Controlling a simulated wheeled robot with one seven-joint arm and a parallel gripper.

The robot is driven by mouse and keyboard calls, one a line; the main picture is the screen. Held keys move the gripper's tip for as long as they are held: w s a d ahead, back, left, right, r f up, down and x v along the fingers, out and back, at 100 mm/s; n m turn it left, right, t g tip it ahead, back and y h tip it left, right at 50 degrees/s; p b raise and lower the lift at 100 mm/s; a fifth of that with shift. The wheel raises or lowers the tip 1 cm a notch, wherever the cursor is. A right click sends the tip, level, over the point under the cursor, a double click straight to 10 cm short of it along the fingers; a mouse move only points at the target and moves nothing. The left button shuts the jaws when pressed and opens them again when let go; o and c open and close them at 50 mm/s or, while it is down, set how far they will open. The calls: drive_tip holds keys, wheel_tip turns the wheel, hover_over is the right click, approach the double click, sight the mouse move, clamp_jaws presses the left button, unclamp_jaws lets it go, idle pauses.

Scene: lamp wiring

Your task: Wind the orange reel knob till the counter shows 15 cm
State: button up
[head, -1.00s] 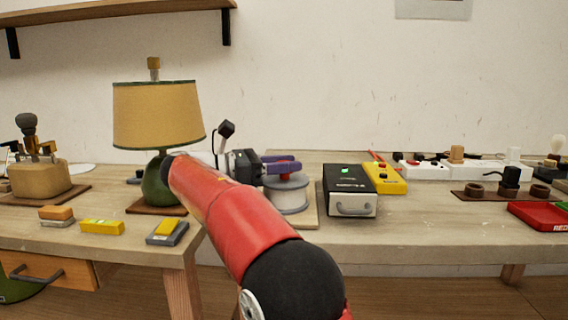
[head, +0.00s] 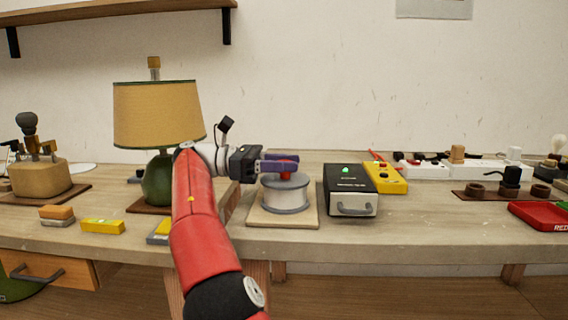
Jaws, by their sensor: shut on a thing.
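The white reel (head: 286,193) stands on a light wooden base (head: 255,216) on the bench, right of the lamp. Its orange-red knob (head: 287,175) shows on top, partly hidden by the fingers. My gripper (head: 284,165), with purple fingers, reaches in from the left, level, and is shut on the knob. I cannot make out a counter reading. A black box (head: 350,190) with a green light and a grey handle stands right of the reel; any text on it is too small to read.
The lamp (head: 157,115) stands behind my arm on the left. A yellow meter (head: 386,178) is beside the black box. A red tray (head: 540,215) and a white power strip (head: 475,169) lie farther right. Yellow blocks (head: 102,226) lie at the left front. Bench front right of the box is clear.

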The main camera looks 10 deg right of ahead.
drive_tip(key=shift+f, duration=0.1)
idle(0.4)
drive_tip(key=o, duration=1)
drive_tip(key=shift+d, duration=0.1)
drive_tip(key=shift+c, duration=0.2)
